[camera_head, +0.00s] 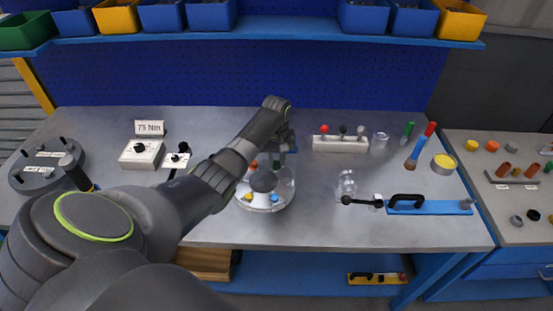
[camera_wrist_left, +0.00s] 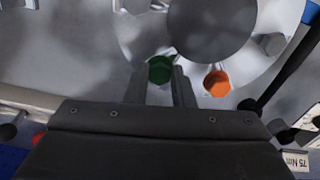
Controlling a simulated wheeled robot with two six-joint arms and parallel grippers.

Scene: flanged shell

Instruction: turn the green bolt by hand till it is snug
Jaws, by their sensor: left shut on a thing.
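The flanged shell (camera_head: 284,188) stands on the bench, a pale round flange with a grey dome in its middle. Its flange (camera_wrist_left: 135,35) fills the upper part of the left wrist view. The green bolt (camera_wrist_left: 160,69) sits at the flange edge near the dome. My left gripper (camera_wrist_left: 160,82) is shut on the green bolt, with one finger on each side of its head. In the head view my left arm reaches across and my left gripper (camera_head: 279,161) points down at the far side of the shell, partly hidden. My right gripper is not in view.
An orange bolt (camera_wrist_left: 216,83) is close beside the right finger. Yellow (camera_head: 249,197) and blue (camera_head: 274,198) bolts sit at the near flange edge. A sign reading 75 Nm (camera_head: 150,128) stands back left. A blue fixture (camera_head: 430,208) and a glass jar (camera_head: 346,184) stand to the right.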

